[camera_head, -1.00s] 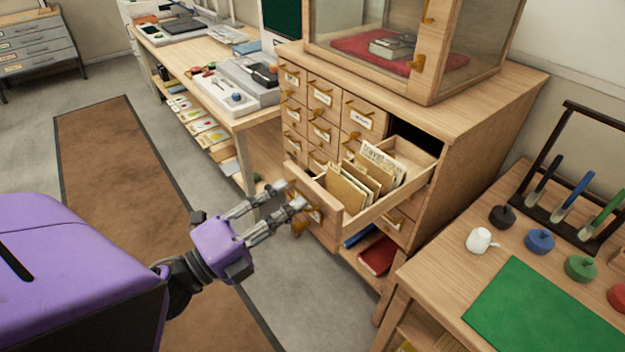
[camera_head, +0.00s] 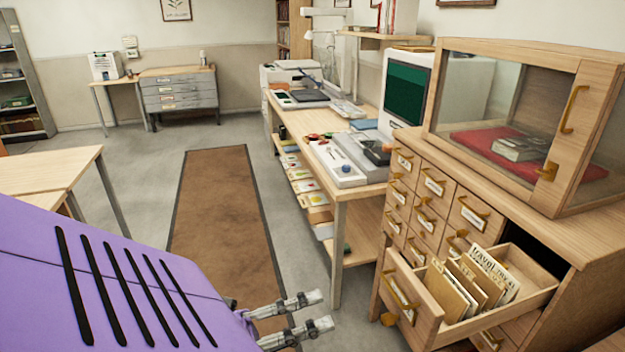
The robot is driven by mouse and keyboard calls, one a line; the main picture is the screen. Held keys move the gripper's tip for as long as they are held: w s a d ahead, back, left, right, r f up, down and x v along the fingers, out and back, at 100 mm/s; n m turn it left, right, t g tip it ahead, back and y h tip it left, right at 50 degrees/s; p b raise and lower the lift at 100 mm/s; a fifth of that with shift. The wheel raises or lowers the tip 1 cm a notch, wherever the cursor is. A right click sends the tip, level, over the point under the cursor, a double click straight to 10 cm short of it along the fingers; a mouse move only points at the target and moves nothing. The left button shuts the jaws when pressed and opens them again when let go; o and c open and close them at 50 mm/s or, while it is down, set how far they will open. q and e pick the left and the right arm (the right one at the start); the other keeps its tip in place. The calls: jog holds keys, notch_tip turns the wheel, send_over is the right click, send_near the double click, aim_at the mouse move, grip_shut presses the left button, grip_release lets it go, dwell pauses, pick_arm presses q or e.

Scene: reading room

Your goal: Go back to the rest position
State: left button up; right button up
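My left gripper (camera_head: 304,315) shows at the bottom middle, partly hidden behind my purple arm. Its two grey fingers are spread apart with nothing between them. It is clear of the wooden card cabinet (camera_head: 571,222), a short way left of the pulled-out drawer (camera_head: 425,314). The drawer holds several upright cards (camera_head: 463,285) and stands open. My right gripper is not in view.
A long desk (camera_head: 340,187) with equipment stands behind the cabinet. A glass display case (camera_head: 563,110) sits on the cabinet. A brown rug (camera_head: 215,205) lies on open floor. Another table (camera_head: 45,170) is at the left.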

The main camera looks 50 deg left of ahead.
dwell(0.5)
pick_arm(q)
jog(key=a+f+n+g+y+p, duration=0.2)
jog(key=a+f+n+g+y, duration=0.3)
jog(key=f+n+y, duration=0.65)
jog(key=s+d+f+n+g+h+p, duration=0.1)
jog(key=s+d+f+n+g, duration=0.1)
jog(key=s+f+n, duration=0.3)
jog(key=d+f+n+g+h+p, duration=0.1)
jog(key=d+f+n+h, duration=0.15)
jog(key=f, duration=0.55)
jog(key=s+d+f+n+g+p, duration=0.1)
jog(key=s+d, duration=0.1)
jog(key=d, duration=0.4)
jog(key=s+d+f+n+g+h+p, duration=0.1)
jog(key=s+d+f, duration=0.1)
jog(key=d, duration=0.4)
jog(key=shift+s+d+f+n+h+p, duration=0.15)
jog(key=shift+d+n+h+p, duration=0.15)
jog(key=shift+p, duration=0.1)
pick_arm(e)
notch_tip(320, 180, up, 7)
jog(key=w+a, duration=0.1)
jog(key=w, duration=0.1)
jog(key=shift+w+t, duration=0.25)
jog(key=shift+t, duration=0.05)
pick_arm(q)
jog(key=shift+a, duration=0.1)
